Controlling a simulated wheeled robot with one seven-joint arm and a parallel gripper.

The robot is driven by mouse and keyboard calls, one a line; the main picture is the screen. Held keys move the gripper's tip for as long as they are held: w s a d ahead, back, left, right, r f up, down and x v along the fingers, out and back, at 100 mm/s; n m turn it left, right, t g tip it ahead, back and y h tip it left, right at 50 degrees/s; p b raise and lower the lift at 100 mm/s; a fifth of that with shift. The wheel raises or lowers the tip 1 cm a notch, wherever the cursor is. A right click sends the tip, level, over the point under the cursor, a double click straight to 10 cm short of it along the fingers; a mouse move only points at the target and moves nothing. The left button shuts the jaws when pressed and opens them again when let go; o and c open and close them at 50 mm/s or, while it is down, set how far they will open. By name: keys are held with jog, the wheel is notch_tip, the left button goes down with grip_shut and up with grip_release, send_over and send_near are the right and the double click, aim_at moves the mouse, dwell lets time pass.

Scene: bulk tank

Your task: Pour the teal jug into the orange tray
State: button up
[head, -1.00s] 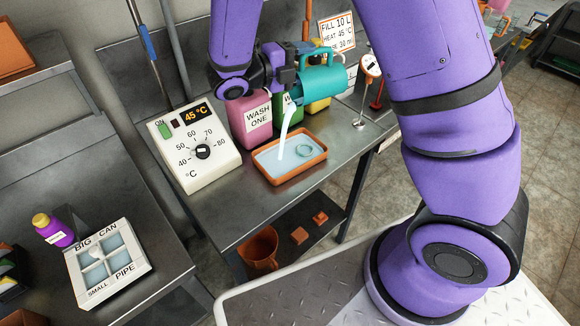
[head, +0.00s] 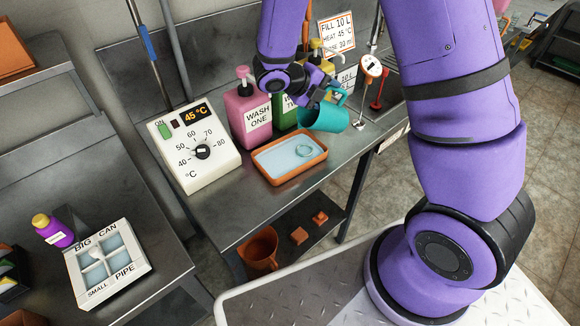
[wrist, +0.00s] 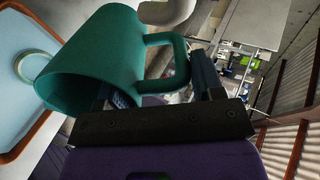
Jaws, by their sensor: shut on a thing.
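The teal jug (head: 322,117) is held by my gripper (head: 328,92) near the bench's right side, right of the tray. In the wrist view the jug (wrist: 95,65) lies tilted, and its handle is between the fingers of my gripper (wrist: 165,88). No stream leaves the jug. The orange tray (head: 282,180) sits on the steel bench and holds pale liquid with a ring in it. The tray also shows at the left of the wrist view (wrist: 42,122). The jug's inside is mostly hidden.
A pink WASH ONE bottle (head: 244,112) and a green bottle (head: 284,118) stand behind the tray. A heater box (head: 193,150) reading 45 °C is to its left. The bench front beside the tray is clear.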

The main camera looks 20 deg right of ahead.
jog(key=shift+d+f+y, duration=0.1)
jog(key=shift+d+y, duration=0.2)
jog(key=shift+d, duration=0.05)
jog(key=shift+w+d+y+b, duration=0.1)
jog(key=shift+d+y+b, duration=0.2)
jog(key=shift+d+y, duration=0.45)
jog(key=shift+d+f+y+b, duration=0.3)
jog(key=shift+d+f+y, duration=0.15)
jog(key=shift+f+y, duration=0.4)
jog(key=shift+w+d+f+y+b, duration=0.15)
jog(key=shift+d+y+b, duration=0.1)
jog(key=shift+d+y, duration=0.4)
jog(key=shift+s+d+f+y+b, duration=0.1)
jog(key=shift+d+y+b, duration=0.15)
jog(key=shift+d+y, duration=0.45)
jog(key=shift+w+d+f+y+b, duration=0.2)
jog(key=shift+d+y, duration=0.25)
jog(key=shift+d, duration=0.35)
jog(key=d+r+y+b, duration=0.3)
jog(key=r+y+b, duration=0.1)
jog(key=r, duration=0.3)
jog(key=shift+d+r+g+b, duration=0.25)
jog(key=shift+r+g+b, duration=0.05)
jog(key=shift+r+g, duration=0.1)
